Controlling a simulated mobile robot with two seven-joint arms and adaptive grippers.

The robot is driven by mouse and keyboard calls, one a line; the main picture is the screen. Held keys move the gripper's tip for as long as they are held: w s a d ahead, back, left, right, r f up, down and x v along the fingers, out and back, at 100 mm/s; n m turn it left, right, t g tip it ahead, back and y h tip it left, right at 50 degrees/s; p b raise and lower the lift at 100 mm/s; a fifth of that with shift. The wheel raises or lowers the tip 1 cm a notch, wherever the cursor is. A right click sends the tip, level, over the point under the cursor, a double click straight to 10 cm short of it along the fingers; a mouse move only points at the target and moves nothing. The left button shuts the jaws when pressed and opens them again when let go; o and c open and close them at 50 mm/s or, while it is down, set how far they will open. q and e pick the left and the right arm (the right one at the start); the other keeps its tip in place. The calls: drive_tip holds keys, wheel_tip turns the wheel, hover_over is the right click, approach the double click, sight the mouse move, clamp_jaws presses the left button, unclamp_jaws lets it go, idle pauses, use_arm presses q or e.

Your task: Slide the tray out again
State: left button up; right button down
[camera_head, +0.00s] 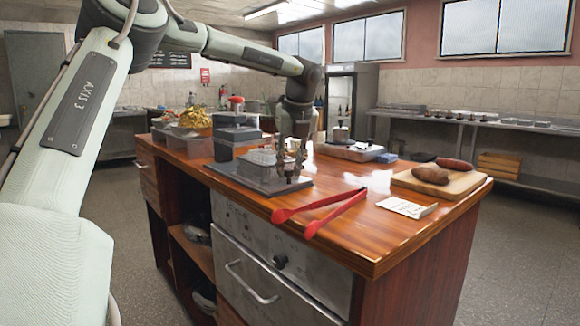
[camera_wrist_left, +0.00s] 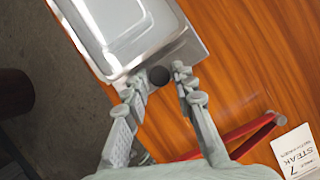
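A shiny metal tray-like piece with rounded corners (camera_wrist_left: 125,35) fills the upper left of the left wrist view, at the counter's edge. A round black knob (camera_wrist_left: 159,75) sits by its near end. My left gripper (camera_wrist_left: 156,82) points down with its fingers apart, one on each side of the knob; I cannot tell whether they touch it. In the head view my left gripper (camera_head: 290,165) is low over a flat grey slab (camera_head: 255,181) on the wooden counter (camera_head: 330,187), and partly hides what lies there. My right gripper is not in view.
Red tongs (camera_head: 318,210) lie in front of the gripper, near a white card (camera_head: 407,207). A cutting board (camera_head: 455,184) with dark food is at right. Grey containers (camera_head: 237,136) stand behind left. A metal drawer (camera_head: 270,285) is below the counter.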

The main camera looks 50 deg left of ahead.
use_arm(q)
drive_tip(key=v, duration=1.2)
idle(0.6)
